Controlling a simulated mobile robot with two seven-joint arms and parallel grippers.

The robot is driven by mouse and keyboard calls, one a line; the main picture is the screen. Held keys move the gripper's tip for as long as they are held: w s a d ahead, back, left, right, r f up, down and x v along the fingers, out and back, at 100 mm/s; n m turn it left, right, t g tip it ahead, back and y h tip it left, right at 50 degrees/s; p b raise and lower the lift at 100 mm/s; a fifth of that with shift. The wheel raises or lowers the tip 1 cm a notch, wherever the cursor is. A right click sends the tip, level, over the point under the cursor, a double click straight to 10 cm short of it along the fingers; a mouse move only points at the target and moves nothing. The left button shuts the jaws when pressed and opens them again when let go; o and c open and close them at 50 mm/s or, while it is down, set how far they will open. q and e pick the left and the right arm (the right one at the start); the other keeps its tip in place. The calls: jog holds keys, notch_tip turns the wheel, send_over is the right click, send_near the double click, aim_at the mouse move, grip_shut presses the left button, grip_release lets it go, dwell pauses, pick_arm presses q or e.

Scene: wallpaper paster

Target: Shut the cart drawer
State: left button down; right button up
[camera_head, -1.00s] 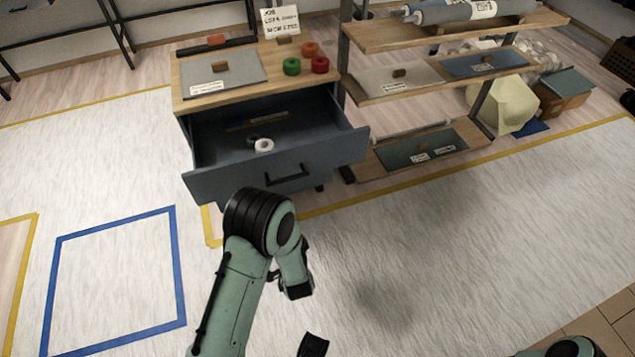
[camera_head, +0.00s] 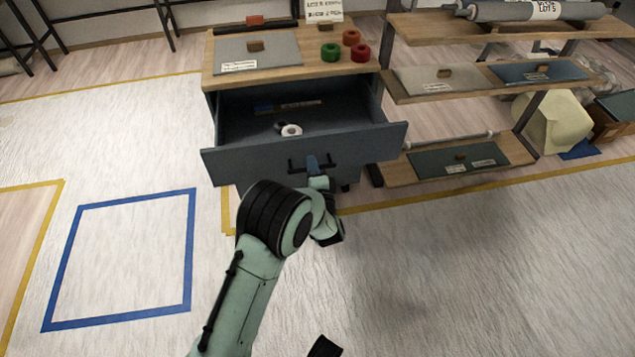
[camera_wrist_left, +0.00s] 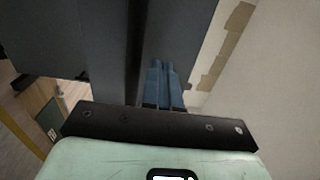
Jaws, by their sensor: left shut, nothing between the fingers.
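The cart drawer (camera_head: 375,143) is dark grey and stands pulled out under the wooden cart top (camera_head: 315,75). Its inside shows, with a white roll of tape (camera_head: 291,130) and a thin blue-tipped tool in it. A black bar handle is on the drawer front. My left gripper (camera_head: 312,160) is at the handle, its blue fingers in front of the drawer face. In the left wrist view the fingers (camera_wrist_left: 163,78) are together with nothing between them, close to a dark grey surface. Whether they touch it I cannot tell.
On the cart top lie a grey board (camera_head: 258,53) and a few coloured tape rolls (camera_head: 330,52). A shelf rack (camera_head: 470,80) with boards and a grey roll stands to the right. Open floor lies in front and left, with a blue taped square (camera_head: 122,206).

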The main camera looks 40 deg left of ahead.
pick_arm(q)
jog(key=shift+b+x, duration=0.3)
jog(key=shift+x, duration=1.1)
pick_arm(e)
jog(key=shift+s+d+f+g, duration=0.15)
jog(key=shift+s+f+g, duration=0.25)
jog(key=shift+s+f, duration=0.55)
jog(key=shift+r, duration=0.1)
